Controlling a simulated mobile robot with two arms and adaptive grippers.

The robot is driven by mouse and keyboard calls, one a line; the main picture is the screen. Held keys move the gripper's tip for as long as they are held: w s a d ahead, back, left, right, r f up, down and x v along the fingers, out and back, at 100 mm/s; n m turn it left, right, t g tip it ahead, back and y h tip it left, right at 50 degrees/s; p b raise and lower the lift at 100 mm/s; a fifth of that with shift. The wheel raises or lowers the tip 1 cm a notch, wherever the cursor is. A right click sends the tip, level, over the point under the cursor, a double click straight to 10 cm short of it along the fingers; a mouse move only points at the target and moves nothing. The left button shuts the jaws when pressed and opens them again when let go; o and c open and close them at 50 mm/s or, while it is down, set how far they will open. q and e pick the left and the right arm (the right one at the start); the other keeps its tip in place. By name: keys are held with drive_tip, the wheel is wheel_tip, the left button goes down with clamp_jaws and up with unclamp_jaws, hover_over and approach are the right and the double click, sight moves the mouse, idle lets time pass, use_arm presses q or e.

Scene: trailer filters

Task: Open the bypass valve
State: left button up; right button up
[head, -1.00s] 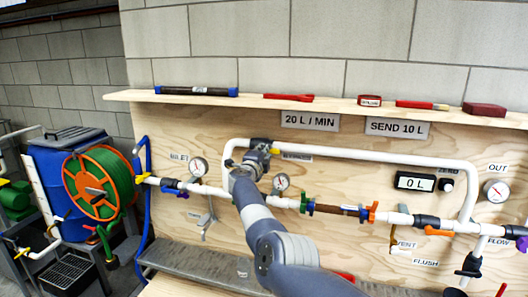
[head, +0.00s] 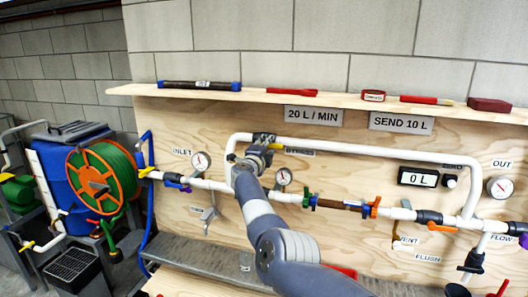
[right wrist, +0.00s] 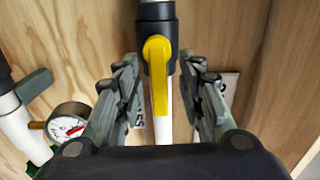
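The bypass valve (head: 263,138) sits on the upper white pipe, next to the "BYPASS" label, which is partly hidden. Its yellow handle (head: 275,146) shows just right of my right gripper (head: 261,153). In the right wrist view the valve has a dark body (right wrist: 157,12) and the yellow handle (right wrist: 159,85) lies along the white pipe. My right gripper (right wrist: 160,75) is open, with one finger on each side of the handle and a visible gap on both sides. My left gripper is not in view.
A pressure gauge (head: 283,176) is close below the gripper; it also shows in the wrist view (right wrist: 67,123). The wooden panel (head: 350,222) is behind. A shelf (head: 262,96) with tools runs above. A lower pipe line with a filter (head: 340,204) crosses below.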

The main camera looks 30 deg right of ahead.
drive_tip(key=v, duration=0.7)
idle(0.4)
drive_tip(key=shift+s, duration=0.1)
